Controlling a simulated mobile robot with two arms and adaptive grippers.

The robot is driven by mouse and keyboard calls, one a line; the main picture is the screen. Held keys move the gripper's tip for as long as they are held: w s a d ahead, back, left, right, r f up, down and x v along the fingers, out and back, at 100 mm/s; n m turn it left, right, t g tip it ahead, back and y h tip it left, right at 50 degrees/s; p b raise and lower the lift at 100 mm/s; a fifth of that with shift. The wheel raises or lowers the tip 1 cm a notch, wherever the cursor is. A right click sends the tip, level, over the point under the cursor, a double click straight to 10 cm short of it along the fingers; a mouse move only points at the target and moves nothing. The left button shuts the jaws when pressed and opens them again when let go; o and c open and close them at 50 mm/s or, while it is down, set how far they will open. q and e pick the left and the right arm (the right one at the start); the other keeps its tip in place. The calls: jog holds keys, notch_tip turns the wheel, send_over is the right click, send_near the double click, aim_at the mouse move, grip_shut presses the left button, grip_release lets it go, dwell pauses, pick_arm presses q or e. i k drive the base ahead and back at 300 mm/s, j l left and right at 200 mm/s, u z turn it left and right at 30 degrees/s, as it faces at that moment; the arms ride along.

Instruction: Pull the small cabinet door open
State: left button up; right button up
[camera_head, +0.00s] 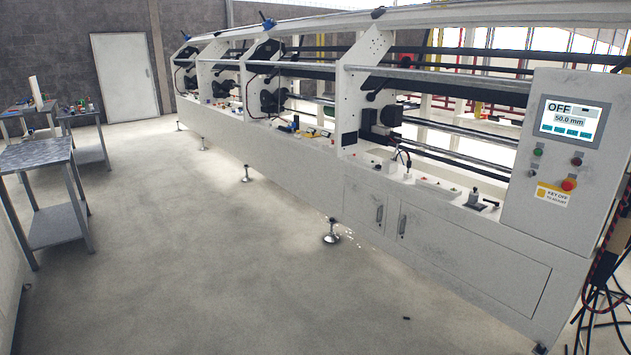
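The small cabinet door (363,208) is a pale grey panel in the lower front of the long white machine. It looks shut, flush with the machine's front. A short dark upright handle (379,214) sits near its right edge. To its right is a wider panel (470,262) with a similar upright handle (403,225) at its left edge, and it also looks shut. Neither of my grippers shows in the head view.
A control panel (558,140) with a screen reading OFF stands at the machine's right end. A levelling foot (331,232) stands below the small door. Dark cables (604,285) hang at the far right. Metal tables (38,155) stand left. The floor (240,275) in front is mostly clear.

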aim_at(368, 204)
jog(key=i+u, duration=0.1)
jog(key=i, duration=0.75)
jog(key=i+u, duration=0.15)
jog(key=i, duration=0.7)
jog(key=i+l+u, duration=0.1)
jog(key=i, duration=0.75)
